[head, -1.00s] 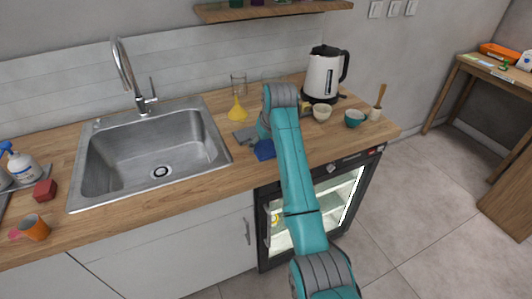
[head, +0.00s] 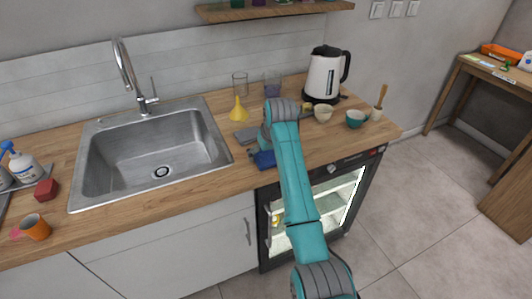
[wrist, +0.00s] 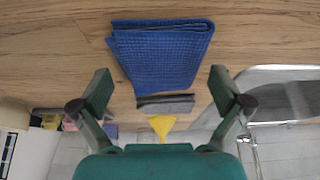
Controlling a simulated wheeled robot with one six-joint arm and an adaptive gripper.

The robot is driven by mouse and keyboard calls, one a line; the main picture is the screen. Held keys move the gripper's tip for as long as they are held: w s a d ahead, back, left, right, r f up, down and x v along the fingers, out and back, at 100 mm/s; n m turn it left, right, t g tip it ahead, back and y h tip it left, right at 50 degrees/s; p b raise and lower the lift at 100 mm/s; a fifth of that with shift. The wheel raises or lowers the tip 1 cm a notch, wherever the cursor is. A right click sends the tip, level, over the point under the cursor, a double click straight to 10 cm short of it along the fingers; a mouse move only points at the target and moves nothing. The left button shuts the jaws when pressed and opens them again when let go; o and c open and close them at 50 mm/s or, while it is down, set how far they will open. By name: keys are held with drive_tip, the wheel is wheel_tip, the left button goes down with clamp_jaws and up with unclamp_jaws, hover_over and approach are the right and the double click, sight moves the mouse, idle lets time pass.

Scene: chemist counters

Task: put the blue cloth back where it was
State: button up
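The blue cloth (head: 263,159) is folded and lies on the wooden counter near its front edge, right of the sink. It also shows in the wrist view (wrist: 163,52), flat on the wood just beyond and between my fingers. My gripper (wrist: 162,80) is open, its two fingers wide apart on either side of the cloth's near end, with a visible gap to each side. In the head view my arm hides most of the gripper and part of the cloth. A grey folded cloth (head: 245,135) lies behind the blue one.
A yellow funnel (head: 238,111), a clear glass (head: 240,84) and a purple glass (head: 272,86) stand behind. The sink (head: 160,150) is left. A kettle (head: 323,75), a cream cup (head: 323,113) and a teal bowl (head: 356,119) stand right.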

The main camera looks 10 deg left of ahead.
drive_tip(key=v, duration=1.2)
drive_tip(key=shift+r, duration=0.2)
drive_tip(key=shift+a, duration=0.1)
